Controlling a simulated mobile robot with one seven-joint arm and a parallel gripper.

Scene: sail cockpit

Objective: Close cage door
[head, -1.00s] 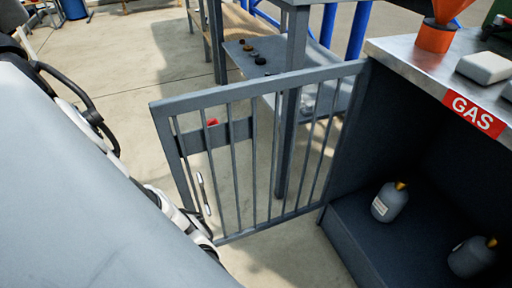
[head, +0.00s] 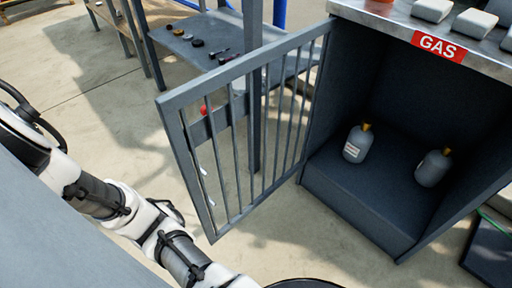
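The grey barred cage door (head: 236,125) stands wide open, swung out to the left of the gas cage (head: 355,205). It appears hinged at the cage's left front edge. A red piece (head: 204,109) and a small pale handle (head: 203,171) show near its free edge. Two grey gas bottles, one on the left (head: 357,144) and one on the right (head: 433,167), stand inside the open cage. My white and dark arm crosses the lower left, beside the door's free edge. My gripper is outside the picture, so its state is hidden.
A red GAS sign (head: 438,46) is on the cage's metal top, which carries grey blocks (head: 476,22). A grey workbench (head: 205,38) with small dark parts stands behind the door. Concrete floor (head: 95,85) is clear left of the door.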

